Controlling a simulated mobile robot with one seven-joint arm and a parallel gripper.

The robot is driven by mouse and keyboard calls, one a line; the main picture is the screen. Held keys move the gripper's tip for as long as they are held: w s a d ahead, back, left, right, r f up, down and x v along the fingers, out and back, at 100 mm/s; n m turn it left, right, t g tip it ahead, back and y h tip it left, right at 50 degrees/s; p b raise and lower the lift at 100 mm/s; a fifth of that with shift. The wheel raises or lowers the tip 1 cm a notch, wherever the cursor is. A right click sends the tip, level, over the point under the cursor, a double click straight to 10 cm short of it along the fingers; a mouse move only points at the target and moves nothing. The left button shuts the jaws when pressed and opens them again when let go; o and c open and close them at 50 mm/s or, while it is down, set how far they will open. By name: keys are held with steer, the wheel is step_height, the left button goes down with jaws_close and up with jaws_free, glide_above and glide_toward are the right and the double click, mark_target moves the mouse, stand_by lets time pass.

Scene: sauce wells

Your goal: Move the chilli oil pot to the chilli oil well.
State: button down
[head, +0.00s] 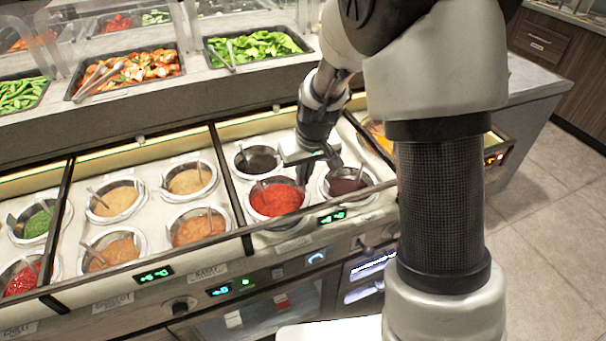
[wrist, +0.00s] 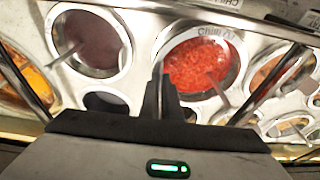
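The chilli oil pot (head: 277,199) is a round metal pot of bright red sauce with a spoon, at the front left of the right-hand counter section. In the wrist view the red pot (wrist: 200,68) has lettering that starts "CHILLI" on its inner rim. A counter label (wrist: 236,4), also starting "CHILLI", lies just beyond it. My gripper (head: 302,176) points down at the pot's right rim. In the wrist view its dark fingers (wrist: 162,88) are close together at that rim, seemingly pinching it. I cannot tell whether the pot is seated or slightly raised.
A purple-brown sauce pot (head: 345,184) stands right of the red pot, and a dark sauce pot (head: 258,160) behind it. A dark round opening (wrist: 105,102), apparently an empty well, shows near my gripper. Several sauce pots fill the left sections. A metal counter edge (head: 215,252) runs along the front.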

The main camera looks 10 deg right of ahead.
mark_target(303, 189)
steer(key=shift+f+b, duration=1.1)
steer(key=shift+f, duration=0.45)
steer(key=shift+f+b, duration=0.3)
steer(key=c, duration=2.4)
jaws_free()
steer(key=shift+c, duration=0.2)
steer(key=o, duration=1.2)
steer(key=shift+f, duration=0.15)
steer(key=shift+c, duration=0.2)
steer(key=shift+r+p, duration=3.85)
steer(key=shift+r, duration=1.7)
steer(key=shift+r, duration=0.1)
